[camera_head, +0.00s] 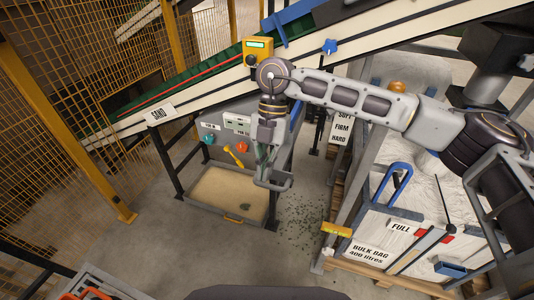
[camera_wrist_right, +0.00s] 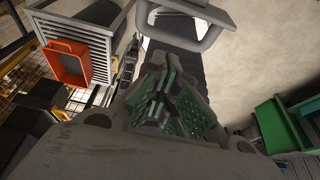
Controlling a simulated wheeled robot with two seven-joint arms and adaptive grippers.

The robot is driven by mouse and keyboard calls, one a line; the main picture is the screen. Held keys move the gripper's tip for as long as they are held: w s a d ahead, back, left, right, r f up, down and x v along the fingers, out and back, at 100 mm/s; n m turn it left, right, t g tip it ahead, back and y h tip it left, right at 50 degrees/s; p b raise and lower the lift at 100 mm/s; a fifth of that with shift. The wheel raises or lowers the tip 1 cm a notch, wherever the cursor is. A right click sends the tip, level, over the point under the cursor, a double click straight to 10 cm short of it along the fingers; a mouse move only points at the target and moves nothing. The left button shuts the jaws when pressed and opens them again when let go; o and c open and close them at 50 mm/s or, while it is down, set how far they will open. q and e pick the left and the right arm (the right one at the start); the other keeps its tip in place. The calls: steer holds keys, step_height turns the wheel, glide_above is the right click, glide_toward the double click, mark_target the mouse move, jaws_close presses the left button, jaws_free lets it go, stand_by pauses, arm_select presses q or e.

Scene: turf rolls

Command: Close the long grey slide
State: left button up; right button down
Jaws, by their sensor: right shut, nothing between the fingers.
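My right gripper (camera_head: 263,172) hangs fingers down beside the grey panel (camera_head: 213,140) under the conveyor. It is shut with nothing between its fingers. A grey loop-shaped bar (camera_head: 275,183), which looks like the handle end of the grey slide, is right at the fingertips; I cannot tell if they touch. In the right wrist view the closed fingers with green pads (camera_wrist_right: 165,108) point toward a grey loop (camera_wrist_right: 188,12) at the top. The rest of the slide is hidden or unclear, so I cannot tell how far it stands open. My left gripper is not in view.
A sand-filled tray (camera_head: 195,207) lies on the floor below the panel. The conveyor (camera_head: 205,93) with a SAND sign crosses above. A white bulk bag (camera_head: 390,215) on a pallet stands to the right, with a blue handle (camera_head: 392,180). Scattered crumbs lie on the floor between.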

steer(key=shift+w+d+f+p, duration=0.2)
steer(key=shift+w+f+p, duration=0.4)
steer(key=shift+f, duration=0.35)
steer(key=shift+w+d+f+p, duration=0.2)
steer(key=shift+w+f+p, duration=0.2)
steer(key=shift+w+f, duration=0.4)
steer(key=shift+s+f, duration=0.1)
